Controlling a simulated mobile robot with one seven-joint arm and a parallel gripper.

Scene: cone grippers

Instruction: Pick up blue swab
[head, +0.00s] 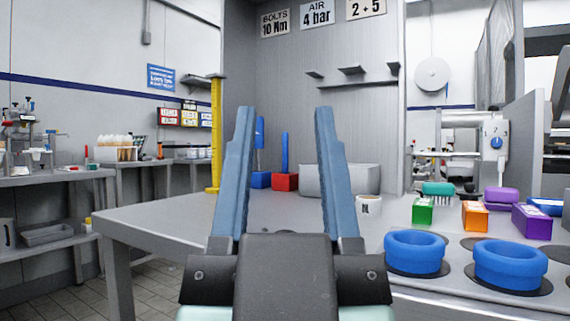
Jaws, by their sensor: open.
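My gripper (284,108) is in the foreground, pointing forward over the table. Its two long blue-grey fingers are spread apart, with nothing between them close by. Beyond the fingers, near the back of the table, a blue block (261,180) has a thin upright piece with a wider blue top (260,130). Just right of it, a red block (285,182) has a blue upright stick (285,150). Both show through the gap between the fingers. I cannot tell for sure which of these is the blue swab. The left finger partly covers the blue block's left side.
A pale grey bin (312,181) stands behind the right finger, with a white cup (368,208) near it. Two blue rings (415,252) (510,265) sit at right. Green (423,211), orange (474,216) and purple (531,220) blocks stand behind them. A yellow post (216,135) rises at left.

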